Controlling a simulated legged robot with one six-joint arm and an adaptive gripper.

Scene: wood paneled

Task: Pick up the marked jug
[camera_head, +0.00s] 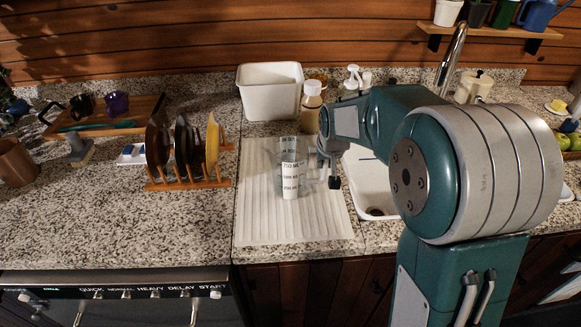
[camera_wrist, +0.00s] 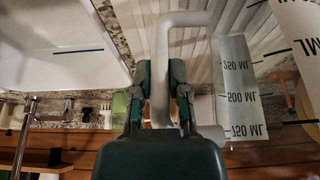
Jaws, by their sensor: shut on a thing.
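The marked jug (camera_head: 289,172) is clear, with dark volume markings in ML. In the head view it is upright over the white ribbed drying mat (camera_head: 290,226); I cannot tell whether its base touches the mat. My gripper (camera_head: 328,168) is at the jug's right side. In the wrist view, my gripper (camera_wrist: 160,95) is shut on the jug's pale looped handle (camera_wrist: 161,50), one finger on each side. The marked jug wall (camera_wrist: 238,85) shows right of the fingers there. My arm hides part of the sink (camera_head: 366,180).
A plate rack (camera_head: 187,183) with several plates stands left of the mat. A white tub (camera_head: 269,92) and a bottle (camera_head: 312,105) are behind the jug. A wall shelf (camera_head: 490,29) holds pots. The counter at front left is clear.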

